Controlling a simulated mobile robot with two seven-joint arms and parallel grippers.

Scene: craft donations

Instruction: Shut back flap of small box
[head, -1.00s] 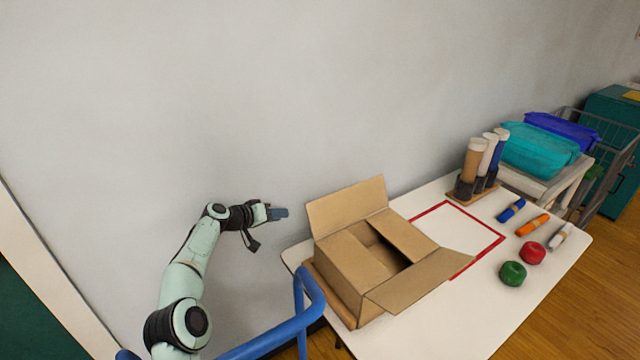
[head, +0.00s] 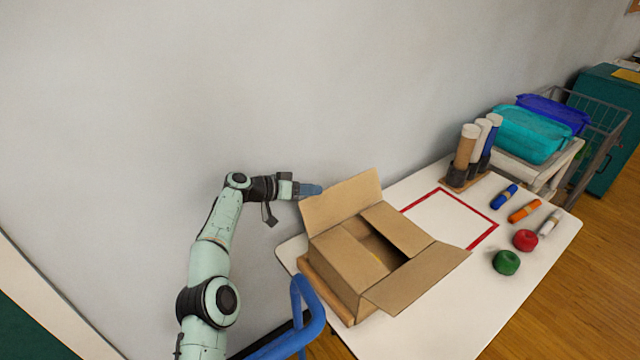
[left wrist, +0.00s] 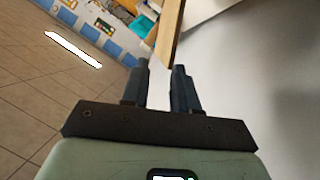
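The small cardboard box (head: 336,272) stands on the white table. Its back flap (head: 342,203) stands up at the wall side. One flap (head: 398,229) lies folded in over part of the opening, and another flap (head: 418,277) spreads outward at the front right. My left gripper (head: 318,190) is beside the top left of the back flap, near the wall. In the left wrist view its two fingers (left wrist: 162,68) are apart, with a cardboard edge (left wrist: 168,35) just ahead of them. I cannot tell whether they touch it. My right gripper is not in view.
A blue rail (head: 305,315) is in front of the box. A red-outlined area (head: 448,217) on the table is clear. Tubes (head: 467,150) stand behind it; green yarn (head: 506,262), red yarn (head: 525,240) and several small rolls lie right. The wall is close behind.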

